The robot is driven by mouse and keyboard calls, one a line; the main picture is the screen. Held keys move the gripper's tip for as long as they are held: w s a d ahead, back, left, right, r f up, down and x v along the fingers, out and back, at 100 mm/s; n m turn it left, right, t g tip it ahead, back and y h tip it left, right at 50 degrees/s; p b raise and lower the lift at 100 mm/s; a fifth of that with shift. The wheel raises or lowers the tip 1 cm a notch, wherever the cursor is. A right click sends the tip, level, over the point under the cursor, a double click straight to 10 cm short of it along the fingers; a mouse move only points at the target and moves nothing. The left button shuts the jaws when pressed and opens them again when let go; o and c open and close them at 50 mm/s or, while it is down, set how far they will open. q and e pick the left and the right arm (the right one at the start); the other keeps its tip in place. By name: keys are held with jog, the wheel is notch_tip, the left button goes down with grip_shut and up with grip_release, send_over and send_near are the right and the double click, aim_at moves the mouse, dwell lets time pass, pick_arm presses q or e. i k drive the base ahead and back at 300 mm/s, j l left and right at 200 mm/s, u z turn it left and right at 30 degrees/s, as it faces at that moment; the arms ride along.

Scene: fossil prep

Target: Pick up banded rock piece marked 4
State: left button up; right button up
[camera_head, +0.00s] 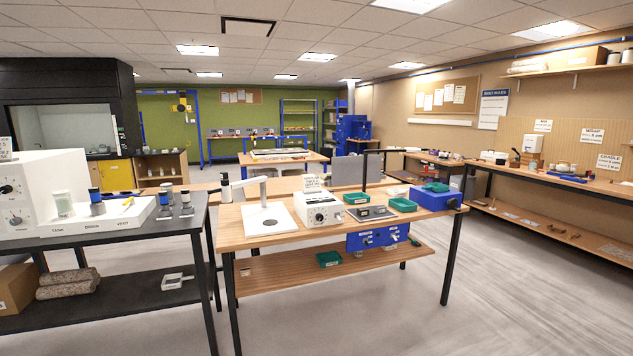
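I cannot make out a banded rock piece marked 4 anywhere; any such marking is too small to read from here. Small green trays (403,204) stand on the wooden workbench (285,233) in the middle, and what lies in them is too small to tell. Another green tray (328,259) is on that bench's lower shelf. Small brown pieces (575,235) lie on the low shelf along the right wall, too small to identify. Neither of my grippers is in view.
A black bench (150,232) with a white machine (50,188) stands at left. A white stand (268,219), a control box (318,208) and a blue box (435,198) are on the middle bench. Open floor (530,290) lies at right, with a long wall bench beyond.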

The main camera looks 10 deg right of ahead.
aim_at(382, 208)
jog(key=i+l, duration=0.2)
jog(key=i, duration=0.25)
jog(key=i+l, duration=0.15)
jog(key=i, duration=0.25)
jog(key=i+l+z, duration=0.1)
jog(key=i, duration=0.35)
jog(key=l, duration=0.1)
